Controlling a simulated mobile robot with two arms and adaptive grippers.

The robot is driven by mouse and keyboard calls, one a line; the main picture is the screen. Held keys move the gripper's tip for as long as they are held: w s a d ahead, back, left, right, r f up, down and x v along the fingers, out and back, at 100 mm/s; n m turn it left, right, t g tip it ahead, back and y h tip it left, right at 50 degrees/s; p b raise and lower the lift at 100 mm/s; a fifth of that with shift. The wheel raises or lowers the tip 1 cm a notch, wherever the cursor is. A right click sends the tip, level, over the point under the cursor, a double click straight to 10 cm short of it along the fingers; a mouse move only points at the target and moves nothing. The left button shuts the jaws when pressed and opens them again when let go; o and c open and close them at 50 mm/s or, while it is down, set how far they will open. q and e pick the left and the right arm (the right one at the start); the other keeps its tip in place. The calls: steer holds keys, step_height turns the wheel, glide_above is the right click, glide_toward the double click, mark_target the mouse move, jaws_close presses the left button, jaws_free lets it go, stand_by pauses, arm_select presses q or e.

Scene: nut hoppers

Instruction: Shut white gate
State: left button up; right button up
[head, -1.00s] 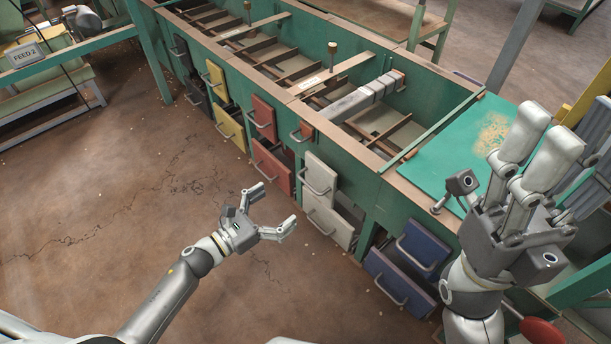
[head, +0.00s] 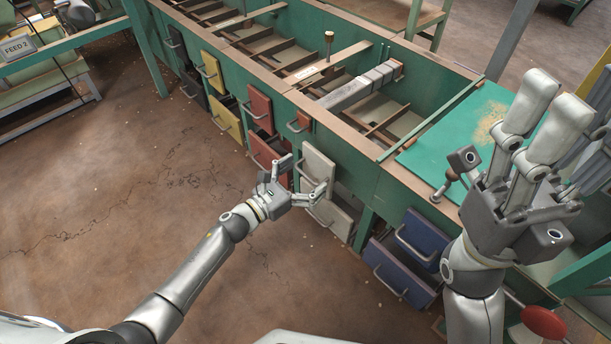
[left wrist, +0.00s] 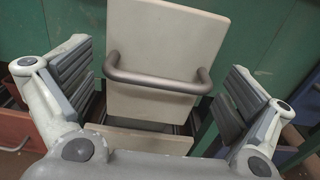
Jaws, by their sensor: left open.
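A white gate (head: 317,167) with a grey bar handle is on the green hopper front. In the left wrist view the white gate (left wrist: 170,35) is straight ahead, its handle (left wrist: 158,80) crossing between the fingers. A dark gap shows below it, above a second white panel (left wrist: 134,143), the lower white gate (head: 331,218) in the head view. My left gripper (head: 302,176) is open and empty, in front of the upper gate; I cannot tell whether it touches the handle. My right gripper (head: 503,140) is open and raised at the right, away from the white gates.
Red (head: 260,108), yellow (head: 213,72) and blue (head: 421,236) gates flank the white ones. The green hopper bench (head: 378,190) runs diagonally, with divided bins on top. A teal board (head: 440,150) covers its near end. The brown floor (head: 120,190) at left is clear.

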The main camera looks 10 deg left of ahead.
mark_target(316, 168)
arm_select(q)
steer(key=c, duration=1.5)
steer(key=b+x, duration=0.2)
steer(key=x, duration=0.1)
steer(key=shift+w+d, duration=0.25)
steer(key=shift+w, duration=0.05)
steer(key=shift+c, duration=1.1)
steer(key=shift+w+r, duration=0.1)
steer(key=shift+r, duration=0.05)
steer(key=c, duration=0.5)
steer(key=shift+d, duration=0.15)
jaws_close()
steer(key=o, duration=2.1)
jaws_free()
